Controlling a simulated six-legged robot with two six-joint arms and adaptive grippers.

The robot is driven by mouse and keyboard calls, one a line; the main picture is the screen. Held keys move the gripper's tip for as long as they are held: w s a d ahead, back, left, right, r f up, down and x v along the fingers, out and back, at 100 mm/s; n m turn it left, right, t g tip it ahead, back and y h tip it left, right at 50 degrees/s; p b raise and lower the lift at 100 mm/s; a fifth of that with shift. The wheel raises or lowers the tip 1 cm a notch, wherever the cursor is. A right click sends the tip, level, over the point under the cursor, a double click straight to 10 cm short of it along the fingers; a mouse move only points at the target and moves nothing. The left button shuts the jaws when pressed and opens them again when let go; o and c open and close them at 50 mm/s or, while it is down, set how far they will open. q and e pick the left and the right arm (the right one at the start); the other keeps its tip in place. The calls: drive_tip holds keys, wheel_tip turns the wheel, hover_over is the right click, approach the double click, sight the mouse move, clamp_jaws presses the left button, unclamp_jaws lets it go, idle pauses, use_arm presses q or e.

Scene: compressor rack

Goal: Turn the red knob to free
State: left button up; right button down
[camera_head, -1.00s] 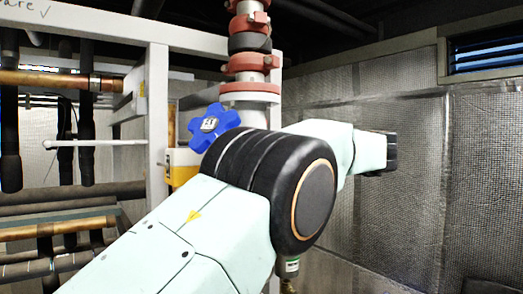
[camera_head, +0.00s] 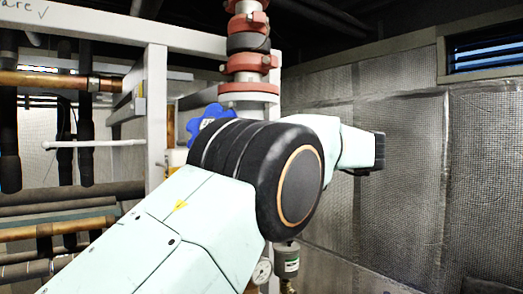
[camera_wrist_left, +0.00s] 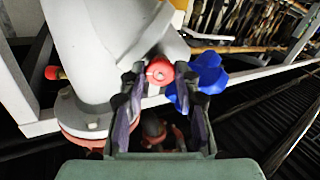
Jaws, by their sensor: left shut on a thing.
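The red knob (camera_wrist_left: 159,72) shows in the left wrist view between the fingertips of my left gripper (camera_wrist_left: 159,84). The gripper is shut on it, with one dark finger on each side. The knob's round front faces up in that view, and its marking is too small to read. In the head view my left arm crosses the middle, and the red knob and the left gripper cannot be made out there. My right gripper is in neither view.
A blue handwheel (camera_wrist_left: 208,72) sits right beside the right finger; in the head view the blue handwheel (camera_head: 207,119) is partly behind my arm. A grey pipe (camera_wrist_left: 95,45) runs close on the left. A red-clamped vertical pipe (camera_head: 250,62) and white frame (camera_head: 156,110) stand behind my arm.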

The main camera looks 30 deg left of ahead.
use_arm(q)
clamp_jaws()
drive_tip(key=shift+f, duration=0.1)
drive_tip(key=shift+n, duration=0.3)
drive_tip(key=shift+n+b, duration=3.05)
drive_tip(key=shift+n, duration=5.55)
